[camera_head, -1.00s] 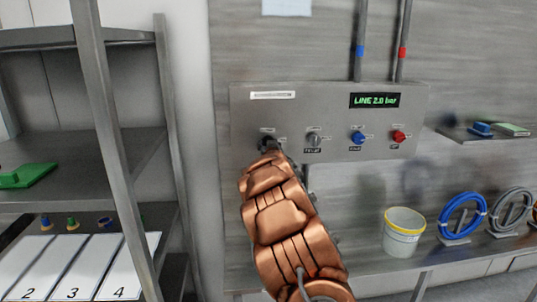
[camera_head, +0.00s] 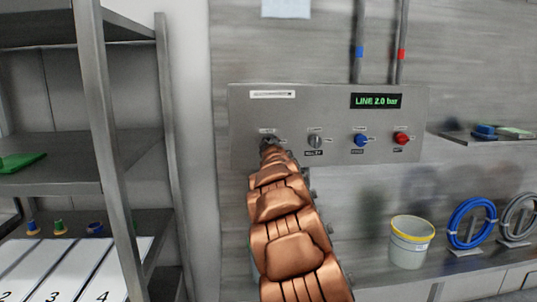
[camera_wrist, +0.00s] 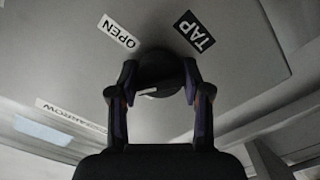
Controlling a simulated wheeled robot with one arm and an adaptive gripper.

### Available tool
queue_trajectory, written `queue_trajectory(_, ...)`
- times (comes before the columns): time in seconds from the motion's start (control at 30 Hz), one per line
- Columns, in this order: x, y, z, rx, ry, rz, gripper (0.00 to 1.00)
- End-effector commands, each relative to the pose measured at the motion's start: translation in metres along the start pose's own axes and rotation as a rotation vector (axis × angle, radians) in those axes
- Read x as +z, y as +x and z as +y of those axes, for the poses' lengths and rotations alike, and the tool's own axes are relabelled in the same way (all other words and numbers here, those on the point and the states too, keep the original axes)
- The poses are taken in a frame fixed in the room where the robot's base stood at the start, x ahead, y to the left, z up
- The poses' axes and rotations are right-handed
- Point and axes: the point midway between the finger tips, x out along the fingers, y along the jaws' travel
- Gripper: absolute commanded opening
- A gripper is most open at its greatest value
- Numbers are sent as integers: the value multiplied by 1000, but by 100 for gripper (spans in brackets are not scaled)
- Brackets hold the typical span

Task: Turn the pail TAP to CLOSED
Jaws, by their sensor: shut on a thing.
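The tap knob (camera_wrist: 160,72) is a dark round knob on the grey panel, close below the labels OPEN (camera_wrist: 118,31) and TAP (camera_wrist: 194,31) in the wrist view. My gripper (camera_wrist: 161,80) is shut on this knob, one finger on each side. A small white mark shows on the knob between the fingers, but I cannot tell its exact setting. In the head view my gripper (camera_head: 268,143) is at the leftmost knob of the panel, and my arm and hand mostly cover that knob. A CLOSED label is not visible.
The control panel (camera_head: 240,125) also carries a grey knob (camera_head: 315,141), a blue knob (camera_head: 361,140), a red knob (camera_head: 401,138) and a display reading LINE 2.0 bar (camera_head: 376,101). A white pail (camera_head: 409,246) stands on the bench at right. Shelving (camera_head: 115,150) stands close at left.

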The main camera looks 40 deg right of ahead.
Motion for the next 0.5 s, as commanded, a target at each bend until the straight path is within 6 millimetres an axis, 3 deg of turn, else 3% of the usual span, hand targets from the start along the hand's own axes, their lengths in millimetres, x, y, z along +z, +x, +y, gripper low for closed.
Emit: queue_trajectory(0.5,2,0,0,-1,-412,-2,13)
